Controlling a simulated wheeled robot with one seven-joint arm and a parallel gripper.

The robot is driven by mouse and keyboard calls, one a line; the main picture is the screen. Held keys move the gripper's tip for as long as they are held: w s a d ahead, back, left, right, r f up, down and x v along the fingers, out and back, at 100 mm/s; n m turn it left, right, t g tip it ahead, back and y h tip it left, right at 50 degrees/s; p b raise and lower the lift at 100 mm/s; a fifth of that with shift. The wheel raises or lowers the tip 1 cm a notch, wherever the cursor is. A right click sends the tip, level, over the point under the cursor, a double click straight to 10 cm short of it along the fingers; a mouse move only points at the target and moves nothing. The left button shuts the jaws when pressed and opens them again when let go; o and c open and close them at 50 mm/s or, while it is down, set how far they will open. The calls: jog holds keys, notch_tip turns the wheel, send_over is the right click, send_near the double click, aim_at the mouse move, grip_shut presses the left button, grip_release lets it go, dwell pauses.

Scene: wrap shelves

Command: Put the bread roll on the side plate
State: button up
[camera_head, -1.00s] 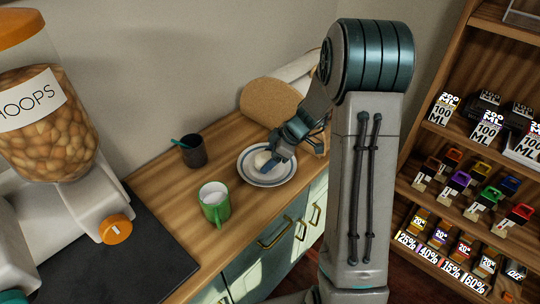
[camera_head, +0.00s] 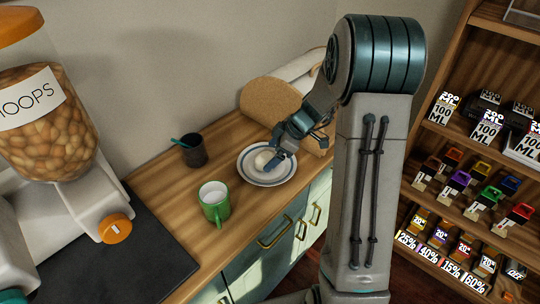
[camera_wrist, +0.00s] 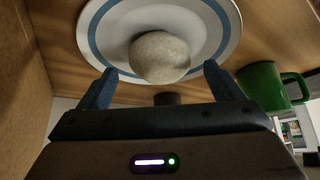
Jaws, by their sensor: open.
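The pale round bread roll (camera_head: 264,160) rests on the side plate (camera_head: 284,177), which is white with a blue ring and lies on the wooden counter. In the wrist view the bread roll (camera_wrist: 160,58) sits on the plate (camera_wrist: 215,25), ahead of my fingers. My gripper (camera_head: 277,158) is above the plate, close to the roll and partly in front of it. In the wrist view my gripper (camera_wrist: 160,84) is open, its two blue fingers wide apart with nothing between the tips. I cannot tell whether a finger touches the plate.
A green mug (camera_head: 215,204) and a dark cup (camera_head: 193,151) with a teal stick stand left of the plate. A round cork-brown board (camera_head: 270,101) leans by the wall behind. A nut dispenser (camera_head: 50,120) is far left, a stocked shelf (camera_head: 470,160) right.

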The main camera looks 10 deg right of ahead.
jog(key=v, duration=0.9)
jog(key=s+a+r+m+h, duration=0.2)
jog(key=s+m, duration=0.5)
jog(key=s, duration=0.4)
jog(key=s+a+r+m+h, duration=0.2)
jog(key=s+a+m+h, duration=0.2)
jog(key=s, duration=0.7)
jog(key=shift+s+m+t+b, duration=0.2)
jog(key=shift+m+t+b, duration=0.15)
jog(key=shift+m, duration=1.05)
jog(key=shift+r, duration=0.2)
